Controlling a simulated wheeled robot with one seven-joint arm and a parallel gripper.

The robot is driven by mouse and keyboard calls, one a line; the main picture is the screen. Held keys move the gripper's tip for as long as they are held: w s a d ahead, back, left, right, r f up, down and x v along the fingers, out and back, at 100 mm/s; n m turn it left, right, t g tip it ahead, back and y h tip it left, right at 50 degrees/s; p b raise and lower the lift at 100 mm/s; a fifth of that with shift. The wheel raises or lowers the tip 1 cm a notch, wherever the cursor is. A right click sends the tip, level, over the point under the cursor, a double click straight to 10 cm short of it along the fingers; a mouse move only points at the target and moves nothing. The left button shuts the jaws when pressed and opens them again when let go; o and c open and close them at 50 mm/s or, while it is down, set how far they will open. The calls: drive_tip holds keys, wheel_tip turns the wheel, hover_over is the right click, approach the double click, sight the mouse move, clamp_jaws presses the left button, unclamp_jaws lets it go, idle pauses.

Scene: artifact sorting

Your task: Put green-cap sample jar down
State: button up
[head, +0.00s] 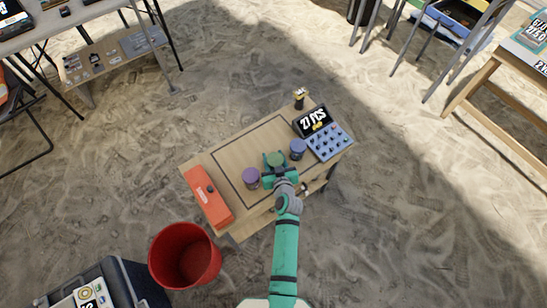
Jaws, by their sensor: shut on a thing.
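The green-cap sample jar (275,158) is in my gripper (275,164), over the middle of the small wooden table (222,156). My gripper is shut on the jar, with the green cap showing between its fingers. The jar's body is mostly hidden by the cap and the gripper. I cannot tell whether its base touches the tabletop. A purple-capped jar (251,178) stands to the left of the gripper. A blue-capped jar (298,148) stands to its right. A dark line marks a rectangle on the tabletop around this area.
An orange-red case (209,197) lies along the table's left end. A blue tray with several round pieces (330,143), a dark display (312,121) and a small black-and-yellow item (300,98) fill the right end. A red bucket (185,256) stands on the sand in front.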

drive_tip(key=o, duration=1.3)
drive_tip(key=shift+f, duration=0.1)
drive_tip(key=shift+c, duration=0.2)
